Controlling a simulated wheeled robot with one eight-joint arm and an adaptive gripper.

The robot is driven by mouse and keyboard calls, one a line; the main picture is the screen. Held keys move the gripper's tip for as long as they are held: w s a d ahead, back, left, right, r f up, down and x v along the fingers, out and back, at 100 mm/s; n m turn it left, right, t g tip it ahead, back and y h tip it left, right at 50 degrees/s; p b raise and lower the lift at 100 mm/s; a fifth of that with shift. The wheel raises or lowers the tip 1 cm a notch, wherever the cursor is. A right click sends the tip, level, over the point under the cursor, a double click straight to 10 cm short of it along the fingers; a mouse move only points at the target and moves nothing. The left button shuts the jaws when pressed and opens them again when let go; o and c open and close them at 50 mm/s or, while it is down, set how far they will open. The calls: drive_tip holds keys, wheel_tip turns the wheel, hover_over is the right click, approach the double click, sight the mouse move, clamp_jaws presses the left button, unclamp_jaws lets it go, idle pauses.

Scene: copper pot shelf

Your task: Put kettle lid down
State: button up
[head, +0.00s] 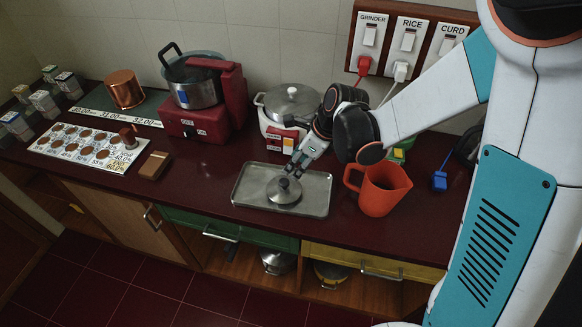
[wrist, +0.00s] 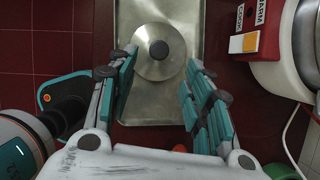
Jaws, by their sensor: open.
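The kettle lid (head: 284,190) is a round grey metal disc with a dark knob. It lies on a shallow metal tray (head: 318,204) on the counter. My gripper (head: 296,168) is just above and behind the lid in the head view. In the wrist view the lid (wrist: 158,50) lies beyond the fingertips, with its knob between their lines. My gripper (wrist: 160,68) is open there, with a wide gap between its fingers and nothing held. The wrist view shows the lid apart from the fingers.
An orange jug (head: 380,190) stands right of the tray. A rice cooker (head: 290,108) stands behind it, and a red grinder (head: 200,100) further left. A wooden block (head: 154,165) and a white board (head: 88,147) lie at left.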

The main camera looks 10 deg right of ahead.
drive_tip(key=s+d+r+n+t+h, duration=0.2)
drive_tip(key=s+d+r+n, duration=0.4)
drive_tip(key=n, duration=0.5)
drive_tip(key=s+d+r+n+t+h, duration=0.2)
drive_tip(key=s+d+r+n, duration=0.4)
drive_tip(key=s+r+n, duration=0.5)
drive_tip(key=shift+s+d+n+t, duration=0.25)
drive_tip(key=shift+s+n+t, duration=0.25)
drive_tip(key=shift+s+n, duration=0.3)
wheel_tip(320, 180, down, 5)
drive_tip(key=b, duration=0.4)
drive_tip(key=shift+r+b, duration=0.1)
drive_tip(key=shift+b, duration=0.25)
